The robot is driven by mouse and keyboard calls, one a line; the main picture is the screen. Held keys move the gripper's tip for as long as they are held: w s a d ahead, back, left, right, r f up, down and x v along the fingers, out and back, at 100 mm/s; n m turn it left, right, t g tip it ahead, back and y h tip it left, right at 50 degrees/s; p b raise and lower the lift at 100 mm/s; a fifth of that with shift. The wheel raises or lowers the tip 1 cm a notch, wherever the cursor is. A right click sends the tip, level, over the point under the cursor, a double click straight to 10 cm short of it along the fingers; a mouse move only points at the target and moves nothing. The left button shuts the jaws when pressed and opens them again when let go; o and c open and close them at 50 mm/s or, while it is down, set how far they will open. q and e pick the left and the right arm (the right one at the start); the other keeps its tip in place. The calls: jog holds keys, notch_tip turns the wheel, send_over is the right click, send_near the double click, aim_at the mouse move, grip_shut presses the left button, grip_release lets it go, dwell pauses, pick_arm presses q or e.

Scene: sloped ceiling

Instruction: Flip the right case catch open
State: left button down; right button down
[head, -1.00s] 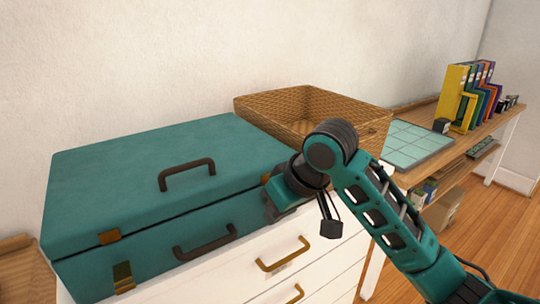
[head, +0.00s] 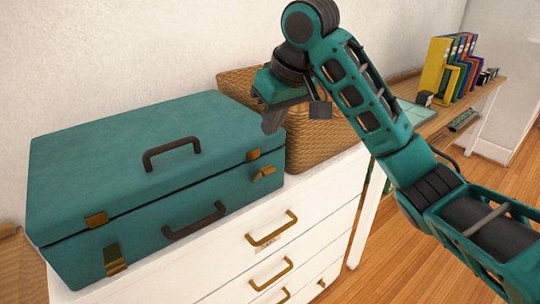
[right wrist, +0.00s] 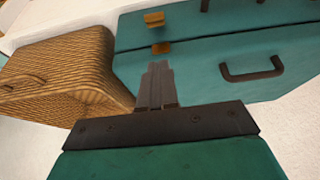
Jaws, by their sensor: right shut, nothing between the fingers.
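The teal case (head: 110,165) stands with its lid shut on the white drawer unit. Its right catch has a brass plate (head: 254,154) on the lid edge and a brass lever (head: 264,172) below, which sticks outward from the case front. The right wrist view also shows the lever (right wrist: 154,19) and plate (right wrist: 161,48), with a gap between them. The left catch's lever (head: 114,260) hangs down, apart from its plate (head: 97,220). My right gripper (head: 272,122) is shut and empty, above the case's right end, apart from the catch. My left gripper is not in view.
A wicker basket (head: 308,148) stands behind the case's right end, close to my right gripper. The white drawer unit (head: 215,252) has brass handles. A wooden desk with binders (head: 440,66) is at the right. Wall rises behind the case.

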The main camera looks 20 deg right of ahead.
send_over(270, 171)
jog(key=w, duration=0.1)
jog(key=f, duration=0.5)
jog(key=shift+w+a+f+b, duration=0.1)
jog(key=shift+a+f+b, duration=0.1)
jog(key=shift+b, duration=0.15)
jog(key=shift+s+d+f, duration=0.1)
jog(key=shift+s+f, duration=0.15)
jog(key=shift+f, duration=0.25)
jog(key=shift+s+d+f, duration=0.1)
jog(key=shift+s+f, duration=0.1)
jog(key=shift+f, duration=0.25)
jog(key=shift+s+f, duration=0.2)
jog(key=shift+f, duration=0.25)
